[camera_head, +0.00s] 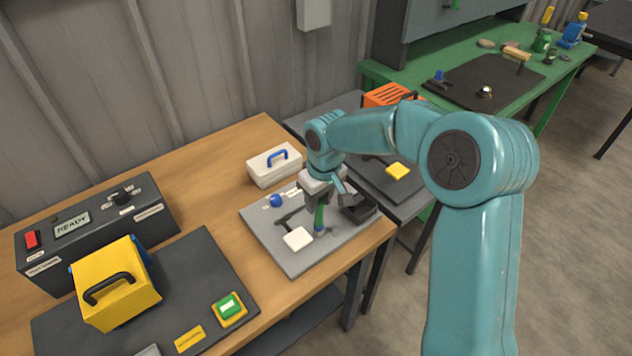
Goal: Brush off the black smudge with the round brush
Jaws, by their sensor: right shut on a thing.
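My right gripper (322,197) is shut on the round brush (319,216), which has a green handle and a blue lower end. The brush is held upright over the grey plate (278,258) on the wooden table, with its lower end at or just above the plate; I cannot tell if it touches. I cannot make out the black smudge clearly; the brush and gripper hide part of the plate. My left gripper is not in view.
On the plate are a white block (298,239), a blue knob (276,200) and a black tray (360,208). A white box with blue handle (274,165) stands behind. A yellow case (116,287) and a dark console (95,233) stand left. The table's edge lies close in front.

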